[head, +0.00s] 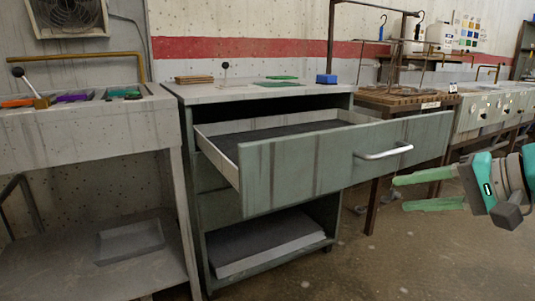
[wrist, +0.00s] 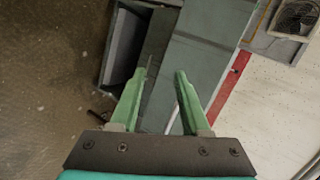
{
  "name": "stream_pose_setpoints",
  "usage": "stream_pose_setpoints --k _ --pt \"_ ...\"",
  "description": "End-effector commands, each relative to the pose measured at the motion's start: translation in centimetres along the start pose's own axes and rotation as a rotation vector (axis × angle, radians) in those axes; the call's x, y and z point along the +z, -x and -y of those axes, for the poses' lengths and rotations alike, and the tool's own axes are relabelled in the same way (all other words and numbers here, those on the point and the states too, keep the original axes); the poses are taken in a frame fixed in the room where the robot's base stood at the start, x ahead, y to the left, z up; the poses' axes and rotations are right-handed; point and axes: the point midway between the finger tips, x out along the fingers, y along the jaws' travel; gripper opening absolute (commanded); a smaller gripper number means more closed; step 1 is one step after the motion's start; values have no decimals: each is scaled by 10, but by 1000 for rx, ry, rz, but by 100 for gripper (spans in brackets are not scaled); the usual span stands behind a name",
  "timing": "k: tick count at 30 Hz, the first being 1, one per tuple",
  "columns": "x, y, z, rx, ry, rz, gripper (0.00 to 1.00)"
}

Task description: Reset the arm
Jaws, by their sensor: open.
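My gripper (head: 436,191) is at the right in the head view, with green fingers apart and nothing between them. It is in front of the cabinet and to the right of the open drawer's handle (head: 384,152), apart from it. In the wrist view my gripper (wrist: 160,75) also shows two spread green fingers, with the grey-green cabinet (wrist: 202,47) beyond them. The drawer (head: 300,165) is pulled well out. Its dark-lined inside looks empty where I can see it; part is hidden by the front panel.
A sink-like bench (head: 100,127) with coloured items stands at the left. A wooden slatted table (head: 405,98) and a panel with knobs (head: 482,110) are behind at the right. Small blocks lie on the cabinet top (head: 240,92). The floor (head: 390,260) at the lower right looks clear.

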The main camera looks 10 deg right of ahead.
Motion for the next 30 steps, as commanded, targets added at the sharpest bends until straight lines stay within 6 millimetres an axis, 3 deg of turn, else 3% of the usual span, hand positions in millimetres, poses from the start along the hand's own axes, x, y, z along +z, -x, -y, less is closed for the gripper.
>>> stream_pose_setpoints --k 5,9,12,15,18,22,30 --pt "75 -60 7 202 166 184 46" --pt "156 -97 -24 440 349 373 46" --pt "204 -99 -61 609 466 492 46" --pt "235 -86 -99 759 563 587 46" --pt "252 -67 -132 879 627 656 46" --pt "261 -48 -158 973 673 706 46" --pt "263 -40 -169 1009 689 723 46"
